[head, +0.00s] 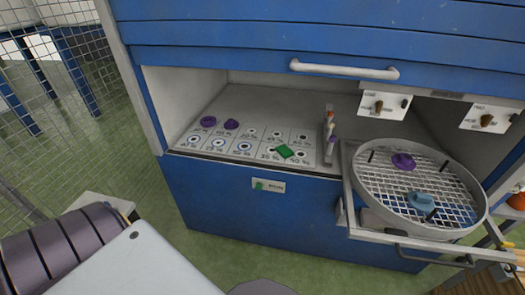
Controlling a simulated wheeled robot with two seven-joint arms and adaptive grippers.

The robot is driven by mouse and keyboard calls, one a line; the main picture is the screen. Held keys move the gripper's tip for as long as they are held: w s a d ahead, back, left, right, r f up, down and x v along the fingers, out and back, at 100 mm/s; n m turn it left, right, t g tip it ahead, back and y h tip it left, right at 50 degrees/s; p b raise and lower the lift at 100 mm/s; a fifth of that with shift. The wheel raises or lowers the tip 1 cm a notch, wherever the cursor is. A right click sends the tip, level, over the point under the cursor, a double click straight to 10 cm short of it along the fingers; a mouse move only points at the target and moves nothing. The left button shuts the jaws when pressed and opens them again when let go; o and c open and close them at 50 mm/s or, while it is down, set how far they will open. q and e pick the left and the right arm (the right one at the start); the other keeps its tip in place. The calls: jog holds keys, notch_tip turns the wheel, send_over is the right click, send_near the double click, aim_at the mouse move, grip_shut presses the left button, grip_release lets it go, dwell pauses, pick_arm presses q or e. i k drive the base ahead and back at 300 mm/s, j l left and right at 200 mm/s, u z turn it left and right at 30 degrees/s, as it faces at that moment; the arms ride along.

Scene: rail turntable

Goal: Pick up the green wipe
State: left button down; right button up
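Two purple knobbed pieces (208,122) sit at the panel's left. A small upright holder (329,135) stands right of the wipe. A round mesh turntable (380,192) on a pulled-out rail frame carries a purple piece (403,161) and a blue piece (421,201). A handle (344,69) crosses the blue shutter above.

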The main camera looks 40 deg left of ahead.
aim_at(284, 152)
jog(key=u, duration=0.9)
jog(key=z, duration=1.35)
jog(key=u, duration=1.35)
